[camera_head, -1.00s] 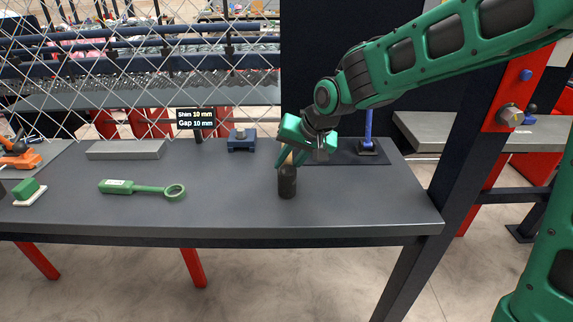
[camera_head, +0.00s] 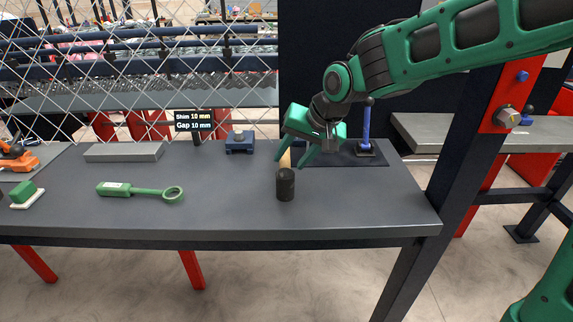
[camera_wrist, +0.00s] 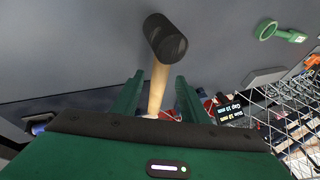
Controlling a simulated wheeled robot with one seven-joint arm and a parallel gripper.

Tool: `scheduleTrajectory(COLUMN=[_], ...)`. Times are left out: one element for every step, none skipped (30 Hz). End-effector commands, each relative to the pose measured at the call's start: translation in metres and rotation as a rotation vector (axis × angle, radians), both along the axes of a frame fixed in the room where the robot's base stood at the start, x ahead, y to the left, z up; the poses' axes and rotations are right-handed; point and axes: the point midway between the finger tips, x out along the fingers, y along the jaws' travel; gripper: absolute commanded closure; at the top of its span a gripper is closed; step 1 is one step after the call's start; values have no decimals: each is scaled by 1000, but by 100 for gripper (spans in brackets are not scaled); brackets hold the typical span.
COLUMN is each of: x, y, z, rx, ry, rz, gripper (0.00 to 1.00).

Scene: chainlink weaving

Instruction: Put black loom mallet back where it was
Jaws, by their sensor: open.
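The loom mallet has a black cylindrical head (camera_head: 286,186) and a pale wooden handle (camera_head: 286,159). Its head appears to stand on one end on the grey table, right of centre, with the handle extending toward the back. My gripper (camera_head: 291,164) is open at the handle, behind the head. In the wrist view the black head (camera_wrist: 166,38) lies beyond my fingertips, and the handle (camera_wrist: 156,90) runs back between the open fingers (camera_wrist: 158,79), with gaps on both sides. The rear end of the handle is hidden by my gripper.
A dark mat (camera_head: 352,160) with a blue upright tool (camera_head: 366,130) lies behind and right of my gripper. A dark blue block (camera_head: 240,143), a green ring-ended tool (camera_head: 140,191) and a grey bar (camera_head: 124,152) are on the left. The table's front right is clear.

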Motion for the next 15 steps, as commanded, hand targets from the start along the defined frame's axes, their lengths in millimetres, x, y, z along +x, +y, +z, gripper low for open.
scheduleTrajectory(x=[-3,-6,-9,-11,-13,-16,-18,-20,-21,-23,-24,-25,-26,-27,-27], y=[-4,-6,-9,-11,-13,-15,-16,-18,-20,-21,-22,-23,-24,-24,-25], z=[11,16,23,28,32,38,41,45,50,53,55,58,59,61,62], rx=[1,1,1,1,0,0,0,0,1,0,1,1,1,1,0], ry=[-6,-5,-5,-4,-3,-5,-2,-2,-3,-2,-1,-1,-1,-1,0], rz=[-2,-2,-2,-1,0,1,0,0,-1,-1,0,0,0,0,0], gripper=[60,60,60,60,60,60,60,60,60,60,60,60,60,60,60])
